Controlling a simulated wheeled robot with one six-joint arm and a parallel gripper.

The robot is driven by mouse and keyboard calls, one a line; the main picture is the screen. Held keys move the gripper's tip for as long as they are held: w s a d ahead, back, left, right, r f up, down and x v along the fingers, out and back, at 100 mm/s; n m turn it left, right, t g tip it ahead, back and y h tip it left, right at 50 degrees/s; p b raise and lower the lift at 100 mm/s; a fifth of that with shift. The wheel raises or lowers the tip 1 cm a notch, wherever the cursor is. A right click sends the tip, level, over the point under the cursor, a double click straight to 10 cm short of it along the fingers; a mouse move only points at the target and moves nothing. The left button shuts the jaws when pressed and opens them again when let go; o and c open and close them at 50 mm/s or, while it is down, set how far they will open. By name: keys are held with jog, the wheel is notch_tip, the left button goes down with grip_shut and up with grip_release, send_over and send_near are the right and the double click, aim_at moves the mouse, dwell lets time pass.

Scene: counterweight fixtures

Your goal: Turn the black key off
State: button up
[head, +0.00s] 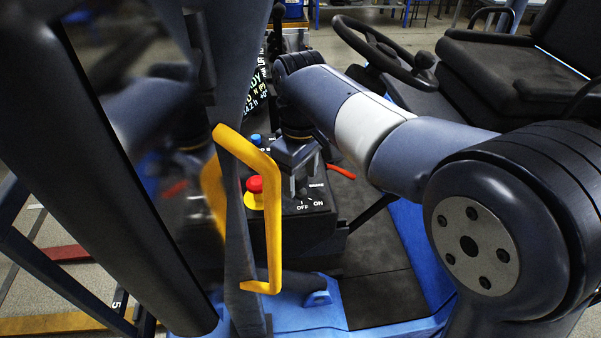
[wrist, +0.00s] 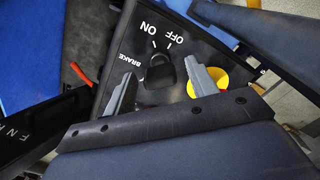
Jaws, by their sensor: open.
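The black key (wrist: 160,73) sits in the dark control panel, below the ON and OFF labels in the wrist view. My gripper (wrist: 161,72) is open, with one grey finger on each side of the key. A gap shows between the key and the left finger; the right finger is close to the key, and I cannot tell if it touches. In the head view my gripper (head: 300,186) points down over the panel (head: 316,222), just above the OFF and ON labels. The key is mostly hidden by the fingers there.
A red button on a yellow base (head: 254,190) stands left of my gripper. A yellow handle (head: 274,230) rises in front of the panel. A red lever (head: 341,172) lies to the right. The steering wheel (head: 385,50) and seat (head: 520,75) are behind.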

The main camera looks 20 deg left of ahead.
jog(key=c, duration=1)
jog(key=n+p, duration=0.2)
jog(key=n, duration=0.2)
jog(key=shift+r, duration=0.1)
jog(key=shift+n+p, duration=0.5)
jog(key=shift+n, duration=1.9)
jog(key=o, duration=1)
